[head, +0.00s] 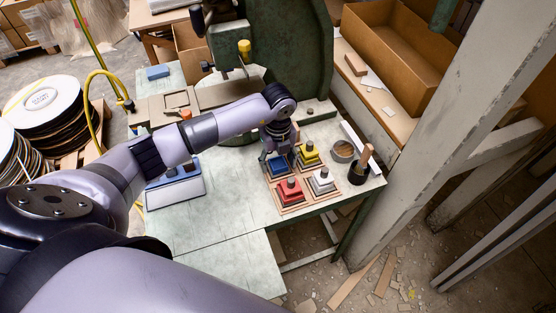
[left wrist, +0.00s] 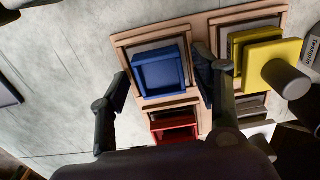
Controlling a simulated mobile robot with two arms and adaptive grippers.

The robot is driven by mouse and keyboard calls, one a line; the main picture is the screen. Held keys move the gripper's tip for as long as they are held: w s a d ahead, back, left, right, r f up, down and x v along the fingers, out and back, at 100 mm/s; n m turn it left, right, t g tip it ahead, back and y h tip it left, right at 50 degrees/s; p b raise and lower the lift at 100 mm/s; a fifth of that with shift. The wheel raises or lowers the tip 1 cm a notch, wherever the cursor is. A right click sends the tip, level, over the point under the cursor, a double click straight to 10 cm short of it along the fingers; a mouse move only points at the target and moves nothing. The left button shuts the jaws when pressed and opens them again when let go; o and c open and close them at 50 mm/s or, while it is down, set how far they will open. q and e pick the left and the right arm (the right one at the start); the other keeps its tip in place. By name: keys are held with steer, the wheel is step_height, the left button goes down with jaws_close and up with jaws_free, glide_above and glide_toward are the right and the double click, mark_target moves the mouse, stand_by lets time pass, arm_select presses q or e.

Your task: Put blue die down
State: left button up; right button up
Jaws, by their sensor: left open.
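The blue die (head: 277,167) is a blue square block in a wooden frame of the die rack (head: 294,209). In the left wrist view the blue die (left wrist: 160,74) shows a raised rim and lies within the frame's outline. My left gripper (head: 280,154) is above this corner of the rack. In the left wrist view its fingers (left wrist: 162,80) are spread apart, one on each side of the blue die, with visible gaps. The gripper hides part of the die in the head view. My right gripper is not in view.
Yellow (head: 308,156), red (head: 289,191) and white (head: 321,181) dies sit close by in the rack. A round tin (head: 343,152) and a dark pot (head: 358,174) stand to the right. The green press (head: 290,50) rises behind. The front tabletop (head: 215,225) is clear.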

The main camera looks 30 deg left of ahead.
mark_target(278, 165)
arm_select(q)
steer(key=shift+r, duration=0.4)
step_height(278, 165, up, 11)
steer(key=b, duration=0.2)
steer(key=shift+r+b, duration=0.2)
steer(key=shift+b, duration=0.1)
steer(key=shift+f, duration=0.1)
